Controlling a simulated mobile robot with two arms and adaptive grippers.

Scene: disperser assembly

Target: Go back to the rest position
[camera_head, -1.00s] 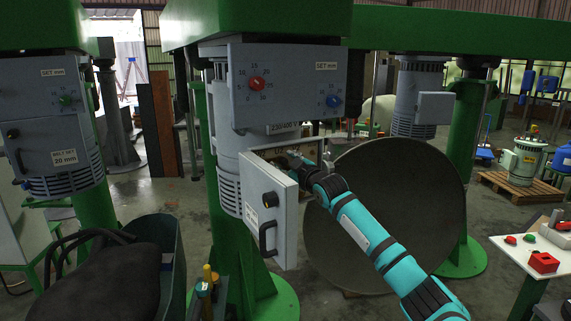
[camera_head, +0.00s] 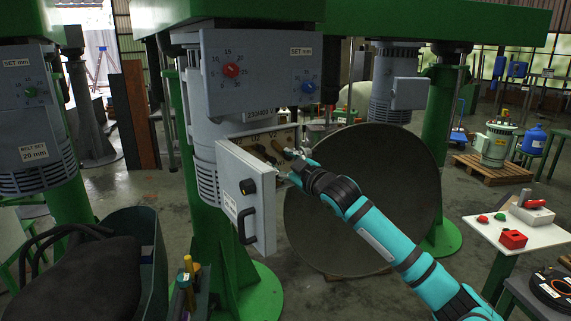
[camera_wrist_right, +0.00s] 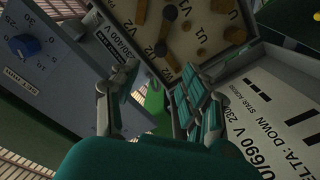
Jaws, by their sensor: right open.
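My right gripper (camera_head: 286,168) is at the end of the teal arm, beside the opened terminal box on the central green machine. In the right wrist view the gripper (camera_wrist_right: 150,98) has its two fingers apart, with nothing seen held between them. The terminal board (camera_wrist_right: 182,38) lies just beyond the fingers, with brass-coloured posts, bars and markings such as U1 and V2. It also shows in the head view (camera_head: 290,138). The box door (camera_head: 243,197) hangs open to the left of the gripper. My left gripper is not in view.
A control panel (camera_head: 268,70) with red and blue knobs is above the box. A big dark disc (camera_head: 370,215) stands behind my right arm. A white table (camera_head: 515,228) with red parts is at right; a dark bin (camera_head: 150,260) is at lower left.

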